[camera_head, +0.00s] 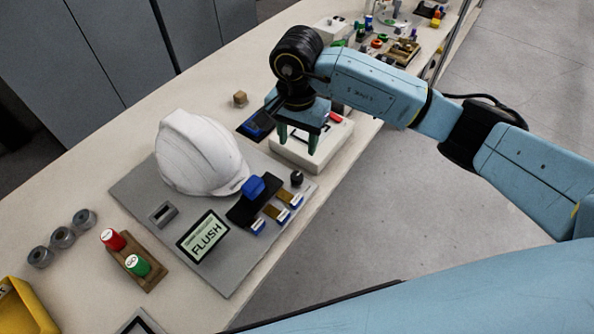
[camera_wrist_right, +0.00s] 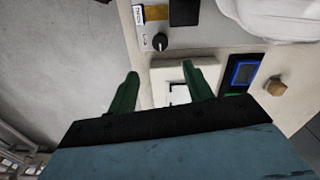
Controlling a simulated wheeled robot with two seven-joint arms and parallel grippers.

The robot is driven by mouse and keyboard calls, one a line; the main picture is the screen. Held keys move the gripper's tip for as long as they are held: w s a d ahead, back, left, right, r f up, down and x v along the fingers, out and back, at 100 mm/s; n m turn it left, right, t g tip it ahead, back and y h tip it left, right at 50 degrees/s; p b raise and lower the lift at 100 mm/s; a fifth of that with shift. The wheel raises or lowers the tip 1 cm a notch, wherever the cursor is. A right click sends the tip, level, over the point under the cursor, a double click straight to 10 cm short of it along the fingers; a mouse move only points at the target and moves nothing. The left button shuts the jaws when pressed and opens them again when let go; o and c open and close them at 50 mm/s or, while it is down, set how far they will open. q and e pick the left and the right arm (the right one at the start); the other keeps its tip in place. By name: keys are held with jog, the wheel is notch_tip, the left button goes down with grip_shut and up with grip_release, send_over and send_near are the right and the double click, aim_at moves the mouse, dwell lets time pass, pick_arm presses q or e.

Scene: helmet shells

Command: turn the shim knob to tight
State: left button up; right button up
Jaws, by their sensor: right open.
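The shim knob (camera_head: 296,178) is a small black round knob at the right corner of a grey board (camera_head: 150,200). It also shows in the right wrist view (camera_wrist_right: 159,40), with a small labelled plate beside it. Its pointer setting is too small to read. My right gripper (camera_head: 298,141) is open and empty, with its green fingers pointing down over a white box just beyond the board. In the wrist view the knob lies ahead of the fingertips, apart from them. A white helmet shell (camera_head: 195,155) sits on the board. My left gripper is not in view.
A display (camera_head: 203,236) reading FLUSH and a blue-handled clamp (camera_head: 254,187) on a black base stand on the board. The white box (camera_head: 318,150) is under my right gripper. Red and green cylinders (camera_head: 125,253) stand in a wooden holder. The table edge runs close to the knob.

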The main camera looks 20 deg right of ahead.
aim_at(297, 175)
notch_tip(297, 175, down, 12)
jog(key=shift+r, duration=0.1)
dwell(0.4)
jog(key=c, duration=1)
